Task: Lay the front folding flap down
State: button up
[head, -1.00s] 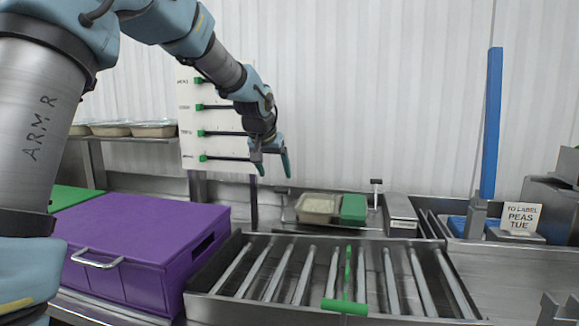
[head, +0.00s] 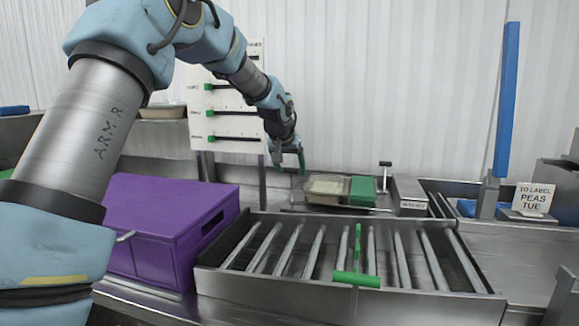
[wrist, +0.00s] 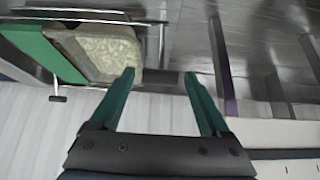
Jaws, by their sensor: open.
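My gripper (head: 289,166) is open and empty, with green fingers pointing down, just left of and above a tray of rice (head: 327,185). In the wrist view the gripper (wrist: 158,75) has its two fingertips wide apart, the left one close to the rice tray's corner (wrist: 104,52). A flat green panel (head: 362,190) lies beside the rice tray; it also shows in the wrist view (wrist: 45,48). Both sit at a metal wire frame (wrist: 88,17) with a small T-shaped handle (head: 385,165). I cannot single out the front folding flap.
A roller bed (head: 345,292) with a green T-shaped piece (head: 357,279) lies in front. A purple crate (head: 165,225) stands at left, below a white slider board (head: 225,110). A metal box (head: 408,195), a blue post (head: 507,100) and a label sign (head: 532,198) are at right.

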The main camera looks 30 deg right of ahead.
jog(key=shift+c, duration=0.3)
jog(key=shift+c, duration=1)
jog(key=s+a+f+b, duration=0.1)
jog(key=s+b, duration=0.1)
jog(key=s+a+f+b, duration=0.1)
jog(key=a+b, duration=0.1)
jog(key=shift+s+a+f, duration=0.1)
jog(key=shift+s+a, duration=0.15)
jog(key=shift+s, duration=0.15)
jog(key=shift+o, duration=1.3)
jog(key=p+v, duration=0.2)
jog(key=v, duration=0.5)
jog(key=shift+p, duration=0.3)
